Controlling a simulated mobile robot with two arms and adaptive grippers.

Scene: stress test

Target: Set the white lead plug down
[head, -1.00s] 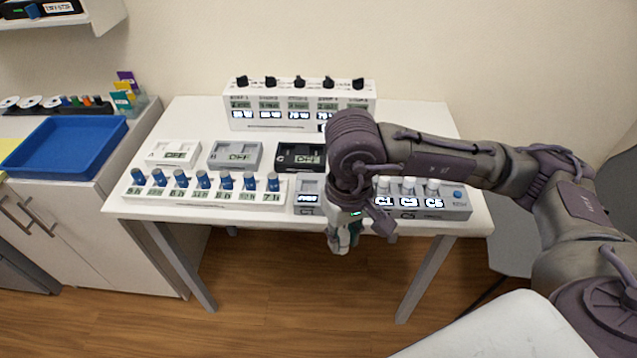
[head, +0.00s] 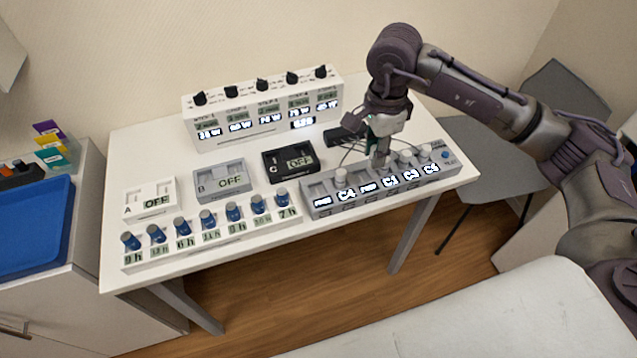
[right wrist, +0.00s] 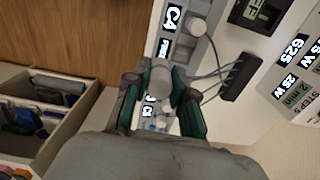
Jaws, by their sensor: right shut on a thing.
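My right gripper (head: 381,150) is over the grey socket strip (head: 459,169), pointing down. In the right wrist view its two green-lined fingers (right wrist: 160,100) are shut on a pale round-topped plug (right wrist: 157,82), the white lead plug. In the head view this plug (head: 378,162) is low over the strip, between the C4 and C1 plugs, near a display that seems to read FREE. I cannot tell whether it touches the socket. A thin dark lead runs near it from a black block (right wrist: 238,77). Another white plug (right wrist: 196,27) stands at C4. My left gripper is not in view.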

